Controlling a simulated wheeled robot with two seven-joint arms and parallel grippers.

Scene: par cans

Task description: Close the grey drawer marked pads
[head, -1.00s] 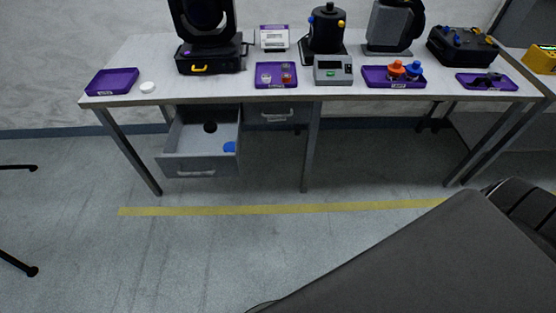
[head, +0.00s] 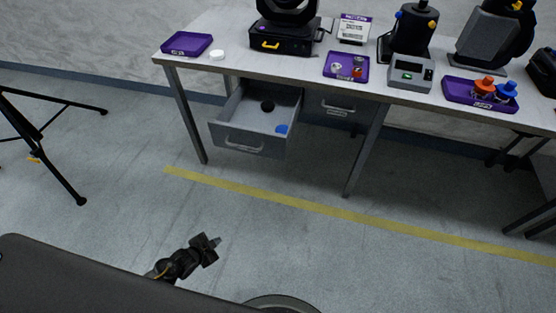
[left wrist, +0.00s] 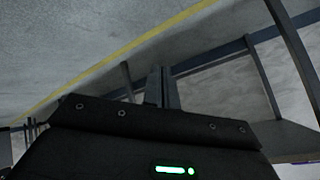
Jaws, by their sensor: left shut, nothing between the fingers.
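A grey drawer (head: 245,141) under the left part of the workbench is pulled open. I cannot read a pads mark on either one. My left gripper (head: 213,242) is low in front of my body, well short of the open drawer and apart from it. In the left wrist view its fingers (left wrist: 162,76) are together and empty. My right gripper is not in view.
The workbench (head: 210,70) carries purple trays, a stage light (head: 284,38) and other gear. Its front legs flank the drawers. A tripod (head: 45,140) stands at the left. The floor across the yellow line (head: 330,210) to the drawer is clear.

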